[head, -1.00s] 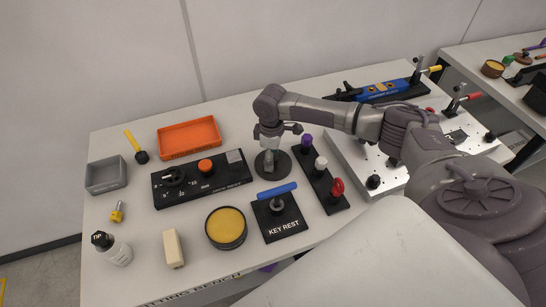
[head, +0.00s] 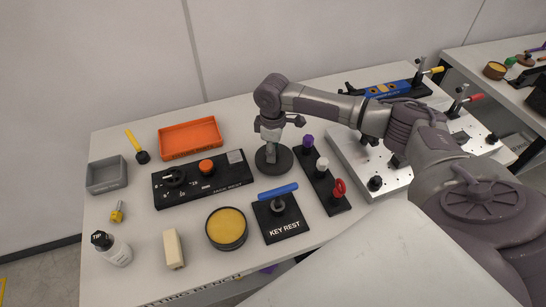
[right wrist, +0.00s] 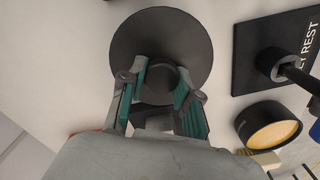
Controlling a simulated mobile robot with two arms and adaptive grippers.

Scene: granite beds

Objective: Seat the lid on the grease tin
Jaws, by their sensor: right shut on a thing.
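The grease tin (head: 226,229) is a round black tin, open at the top, with yellow grease inside. It stands near the front edge of the bench and also shows at the right of the right wrist view (right wrist: 268,128). The lid (head: 261,163) is a dark round disc with a knob in its middle. It is behind and to the right of the tin, apart from it. My right gripper (head: 272,150) is above the lid; in the right wrist view its fingers (right wrist: 161,85) are shut on the knob of the lid (right wrist: 160,30). My left gripper is not in view.
The key rest (head: 293,228) with a blue-handled key stands right of the tin. A black torque panel (head: 200,190) lies behind the tin. A rack with purple, white and red knobs (head: 326,190) is right of the lid. An eraser-like block (head: 173,249) stands left of the tin.

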